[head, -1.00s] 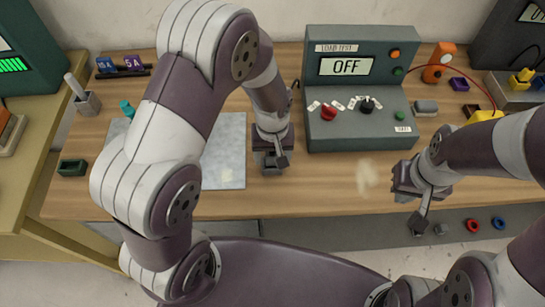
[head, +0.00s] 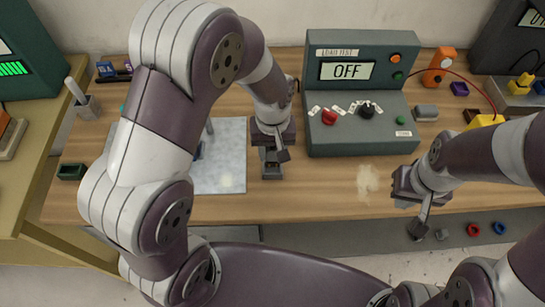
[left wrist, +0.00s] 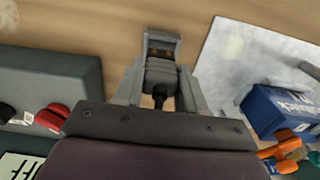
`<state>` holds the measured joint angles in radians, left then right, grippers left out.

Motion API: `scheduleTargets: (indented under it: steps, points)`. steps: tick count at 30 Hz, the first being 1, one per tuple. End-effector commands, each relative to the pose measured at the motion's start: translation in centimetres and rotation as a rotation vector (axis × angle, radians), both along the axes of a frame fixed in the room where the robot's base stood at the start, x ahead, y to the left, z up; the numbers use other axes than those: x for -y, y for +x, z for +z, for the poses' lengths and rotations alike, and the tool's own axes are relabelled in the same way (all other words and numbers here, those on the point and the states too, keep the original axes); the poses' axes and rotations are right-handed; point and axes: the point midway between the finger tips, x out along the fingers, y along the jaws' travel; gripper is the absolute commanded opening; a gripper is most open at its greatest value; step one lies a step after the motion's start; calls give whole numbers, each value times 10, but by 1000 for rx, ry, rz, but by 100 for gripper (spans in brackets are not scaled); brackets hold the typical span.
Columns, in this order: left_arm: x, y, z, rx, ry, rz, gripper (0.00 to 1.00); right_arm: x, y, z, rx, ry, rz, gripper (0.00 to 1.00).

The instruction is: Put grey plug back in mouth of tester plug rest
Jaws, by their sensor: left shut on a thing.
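My left gripper (head: 273,155) is in front of the tester's left side, near the tabletop. In the left wrist view its two fingers (left wrist: 160,85) are closed on the grey plug (left wrist: 160,72), with a black cable at its near end. A grey block that looks like the plug rest (left wrist: 163,38) is straight ahead of the plug, with brass-coloured parts in its dark mouth. Plug and block look in line and very close; I cannot tell how deep the plug sits. In the head view the grey block (head: 272,172) shows under the gripper. My right gripper (head: 418,222) hangs by the table's front edge, its jaws unclear.
The load tester (head: 360,90) reads OFF. A grey mat (head: 232,160) lies left of my left gripper, with a blue box (left wrist: 280,108) on it. An orange device (head: 440,65) and a red cable are at the right.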

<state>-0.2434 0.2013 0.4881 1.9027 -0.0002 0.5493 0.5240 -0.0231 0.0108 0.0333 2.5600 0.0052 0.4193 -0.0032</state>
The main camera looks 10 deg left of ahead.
Motion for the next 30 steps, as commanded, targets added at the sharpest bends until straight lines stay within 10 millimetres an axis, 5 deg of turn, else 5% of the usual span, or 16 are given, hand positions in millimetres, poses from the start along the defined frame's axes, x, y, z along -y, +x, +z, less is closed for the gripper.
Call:
scheduleTargets:
  steps: [9, 15, 20, 27, 30]
  points:
    - [77, 13, 43, 4, -2, -6, 5, 0, 0, -11, 0, 0, 0, 0]
    - [107, 19, 65, 0, 0, 0, 5, 0, 0, -10, 0, 0, 0, 0]
    - [94, 36, 76, -5, 4, 66, 5, 0, 0, 25, 0, 0, 0, 0]
    - [61, 113, 72, -1, 2, 127, 5, 0, 0, 77, 0, 0, 0, 0]
    - [53, 140, 67, 2, 1, 102, 5, 0, 0, 85, 0, 0, 0, 0]
